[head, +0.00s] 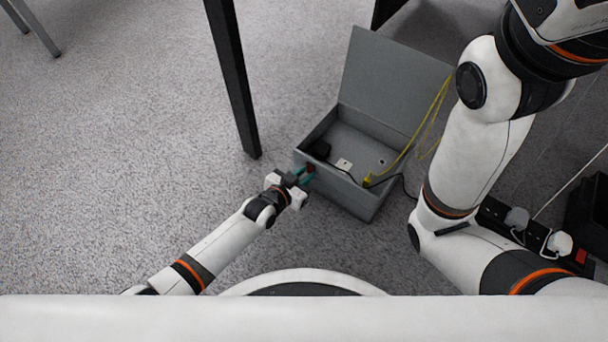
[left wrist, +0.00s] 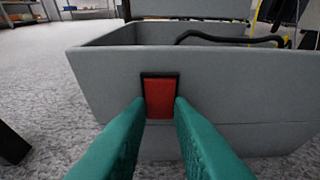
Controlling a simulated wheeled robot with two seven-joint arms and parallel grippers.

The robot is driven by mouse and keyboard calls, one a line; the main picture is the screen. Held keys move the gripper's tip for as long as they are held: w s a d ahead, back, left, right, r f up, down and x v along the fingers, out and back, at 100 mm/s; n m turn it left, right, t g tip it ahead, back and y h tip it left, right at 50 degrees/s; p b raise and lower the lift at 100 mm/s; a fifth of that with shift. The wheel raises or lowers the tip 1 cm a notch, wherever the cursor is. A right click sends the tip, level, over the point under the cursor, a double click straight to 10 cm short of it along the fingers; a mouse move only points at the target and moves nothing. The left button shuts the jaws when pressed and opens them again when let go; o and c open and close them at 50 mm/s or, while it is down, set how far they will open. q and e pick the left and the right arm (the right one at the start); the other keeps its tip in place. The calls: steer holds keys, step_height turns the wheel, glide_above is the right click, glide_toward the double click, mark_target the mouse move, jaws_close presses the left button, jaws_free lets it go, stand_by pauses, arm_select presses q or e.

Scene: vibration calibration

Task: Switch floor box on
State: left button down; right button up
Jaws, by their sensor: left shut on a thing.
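The grey floor box (head: 347,192) stands on the carpet with its lid open and leaning back. A red rocker switch (left wrist: 160,98) in a black frame is set in the box's outer wall. The box wall fills much of the left wrist view (left wrist: 100,88). My left gripper (head: 306,175) is at the left end of the box. Its teal fingers (left wrist: 160,108) are shut on the red switch, one tip at each side edge. In the head view the gripper partly hides the switch. The switch's on or off position cannot be told. My right gripper is out of view.
A black table leg (head: 236,85) stands left behind the box. A power strip with white plugs (head: 517,218) lies right. Carpet at left is clear.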

arm_select(q)
steer(key=f+t+h+b, duration=0.1)
steer(key=b, duration=0.2)
steer(key=shift+f+t+b, duration=0.15)
steer(key=shift+t+b, duration=0.15)
steer(key=shift+r, duration=0.3)
steer(key=c, duration=1.3)
jaws_free()
